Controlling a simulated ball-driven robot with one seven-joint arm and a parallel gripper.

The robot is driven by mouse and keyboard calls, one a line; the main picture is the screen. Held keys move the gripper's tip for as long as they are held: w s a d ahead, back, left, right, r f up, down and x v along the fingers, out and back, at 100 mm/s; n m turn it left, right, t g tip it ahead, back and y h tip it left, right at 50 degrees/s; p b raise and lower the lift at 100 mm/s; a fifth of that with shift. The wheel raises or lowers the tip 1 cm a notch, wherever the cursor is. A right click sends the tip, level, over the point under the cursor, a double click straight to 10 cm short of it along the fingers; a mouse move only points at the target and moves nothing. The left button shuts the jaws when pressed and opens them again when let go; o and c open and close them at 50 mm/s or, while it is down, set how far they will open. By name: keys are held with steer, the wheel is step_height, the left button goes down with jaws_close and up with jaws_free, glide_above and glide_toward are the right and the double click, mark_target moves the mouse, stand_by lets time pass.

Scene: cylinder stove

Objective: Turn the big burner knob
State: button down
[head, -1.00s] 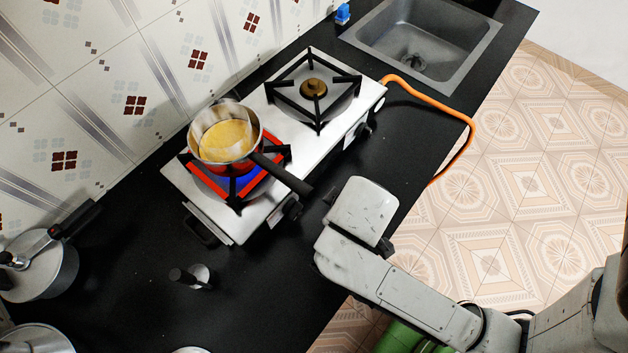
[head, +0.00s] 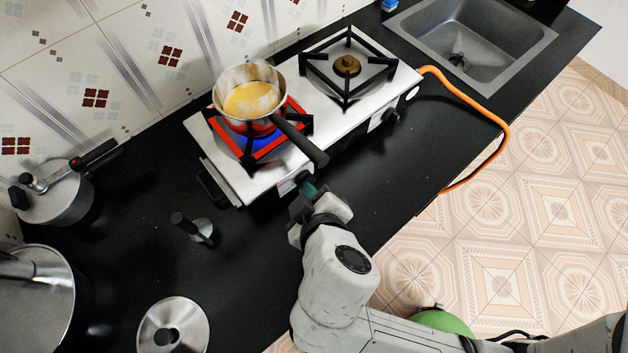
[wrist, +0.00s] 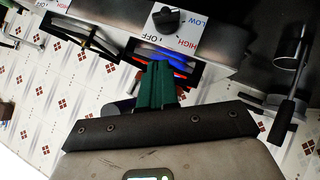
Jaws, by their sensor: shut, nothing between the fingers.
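The two-burner silver stove (head: 345,123) stands on the black counter. In the wrist view a dark knob (wrist: 168,19) sits on its front face by OFF, LOW and HIGH labels. In the head view my gripper (head: 307,189) is at the stove front below the pan handle and largely hides this nearer knob. Its teal fingers (wrist: 156,72) are shut together and empty, pointing toward the knob with a visible gap in the wrist picture. The other knob (head: 390,116) is farther right. The left burner (head: 262,145) glows blue under a red-lit grate.
A pan (head: 250,95) with yellow contents sits on the left burner, its dark handle (head: 301,142) sticking out above my gripper. An orange hose (head: 505,130) loops at right. Pots and a lid (head: 173,325) stand at left. The counter right of my gripper is clear.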

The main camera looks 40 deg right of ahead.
mark_target(310, 176)
steer(key=x, duration=0.4)
steer(key=s+f+p+x, duration=0.1)
steer(key=x, duration=0.2)
steer(key=shift+s+d, duration=0.1)
steer(key=shift+d, duration=0.25)
steer(key=shift+d+f, duration=0.35)
steer(key=shift+f, duration=0.35)
